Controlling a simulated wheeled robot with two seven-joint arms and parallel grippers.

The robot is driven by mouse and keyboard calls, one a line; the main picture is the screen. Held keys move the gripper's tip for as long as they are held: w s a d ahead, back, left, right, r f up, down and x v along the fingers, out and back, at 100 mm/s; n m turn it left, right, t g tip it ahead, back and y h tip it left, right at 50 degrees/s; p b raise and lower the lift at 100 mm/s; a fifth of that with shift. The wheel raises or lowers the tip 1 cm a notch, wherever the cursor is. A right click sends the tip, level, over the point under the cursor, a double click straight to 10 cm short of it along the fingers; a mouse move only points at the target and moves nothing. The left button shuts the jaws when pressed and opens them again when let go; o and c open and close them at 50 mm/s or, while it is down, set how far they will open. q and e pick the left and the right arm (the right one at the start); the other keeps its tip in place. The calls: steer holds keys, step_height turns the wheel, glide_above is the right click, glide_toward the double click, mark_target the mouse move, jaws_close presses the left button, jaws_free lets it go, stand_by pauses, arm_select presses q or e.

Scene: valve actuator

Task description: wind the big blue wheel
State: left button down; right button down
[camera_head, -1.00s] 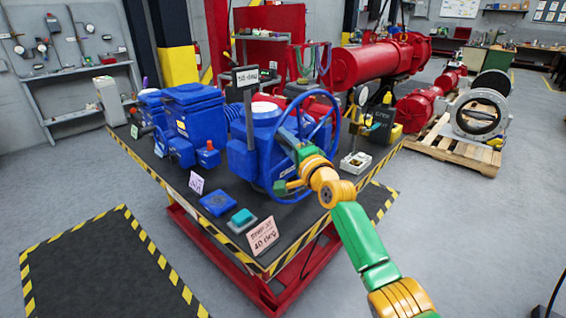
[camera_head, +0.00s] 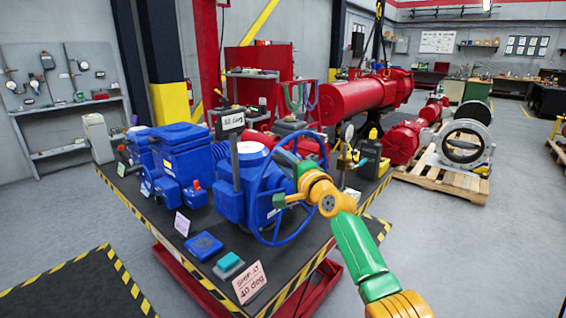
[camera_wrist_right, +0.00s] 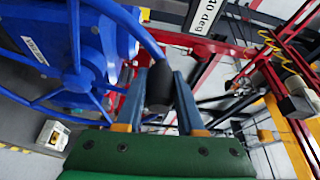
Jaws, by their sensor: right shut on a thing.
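The big blue wheel (camera_head: 289,238) is a spoked handwheel standing upright on the side of a blue actuator (camera_head: 232,200) on the table. My right gripper (camera_wrist_right: 159,84) is at the wheel's right side in the head view. In the wrist view its two fingers are shut on a dark cylindrical handle (camera_wrist_right: 160,92) beside the wheel's rim (camera_wrist_right: 128,25). A pink card (camera_head: 250,283) on the table says to stop at 40 deg. My left gripper is not in view.
The black table (camera_head: 215,268) has a yellow-black edge and carries more blue actuators (camera_head: 182,150), a blue block (camera_head: 204,245) and a teal-topped box (camera_head: 229,264). Red pipe parts (camera_head: 350,95) and a pallet (camera_head: 450,182) stand behind. The floor at right is clear.

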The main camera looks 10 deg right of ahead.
steer(key=c, duration=0.5)
jaws_free()
steer(key=shift+c, duration=0.2)
steer(key=shift+s, duration=0.1)
steer(key=shift+s, duration=0.3)
steer(key=shift+b+v, duration=0.6)
steer(key=shift+v, duration=2.6)
steer(key=shift+d, duration=0.1)
